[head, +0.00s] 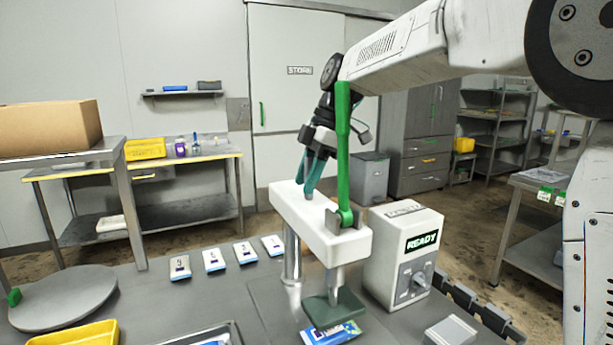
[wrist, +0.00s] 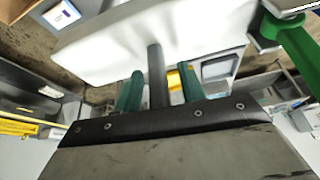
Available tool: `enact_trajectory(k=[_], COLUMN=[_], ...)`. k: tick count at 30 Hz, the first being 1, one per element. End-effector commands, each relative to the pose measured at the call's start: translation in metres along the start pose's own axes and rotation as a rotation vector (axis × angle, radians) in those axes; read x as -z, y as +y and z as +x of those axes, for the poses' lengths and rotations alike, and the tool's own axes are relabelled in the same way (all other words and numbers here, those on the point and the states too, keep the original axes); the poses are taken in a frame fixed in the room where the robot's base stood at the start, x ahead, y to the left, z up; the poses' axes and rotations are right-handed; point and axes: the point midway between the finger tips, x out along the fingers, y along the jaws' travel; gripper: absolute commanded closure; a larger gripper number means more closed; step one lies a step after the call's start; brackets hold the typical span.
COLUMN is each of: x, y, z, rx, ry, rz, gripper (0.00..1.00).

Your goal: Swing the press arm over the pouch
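The white press arm (head: 318,222) sits on a metal post (head: 292,252), with a green lever (head: 343,150) upright at its near end. A dark green press plate (head: 333,308) hangs below that end. A blue-and-white pouch (head: 332,334) shows at the plate's near edge; the plate hides the rest. My gripper (head: 309,188) is at the top of the press arm, left of the lever. In the wrist view, its teal fingers (wrist: 160,76) stand apart on either side of a grey peg (wrist: 156,62) on the white arm, with gaps visible.
A READY control box (head: 405,258) stands right of the press. Several pouches (head: 214,260) lie in a row to the left. A round grey plate (head: 64,298), a yellow tray (head: 75,334) and a metal tray (head: 212,335) occupy the left front. A small grey block (head: 450,331) lies at right front.

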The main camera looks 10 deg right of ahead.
Motion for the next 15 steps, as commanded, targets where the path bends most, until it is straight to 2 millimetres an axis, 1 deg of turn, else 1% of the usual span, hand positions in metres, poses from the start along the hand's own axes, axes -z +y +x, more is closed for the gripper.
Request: enact_trajectory(k=[4, 7, 11, 15], x=[0.001, 0.001, 0.000, 0.000], y=[0.000, 0.000, 0.001, 0.000], z=[0.000, -0.007, -0.027, -0.052], rx=[0.000, -0.001, -0.004, -0.003], ry=[0.001, 0.001, 0.001, 0.000], rz=[-0.002, -0.001, 0.000, 0.001], gripper=[0.60, 0.60, 0.60, 0.60])
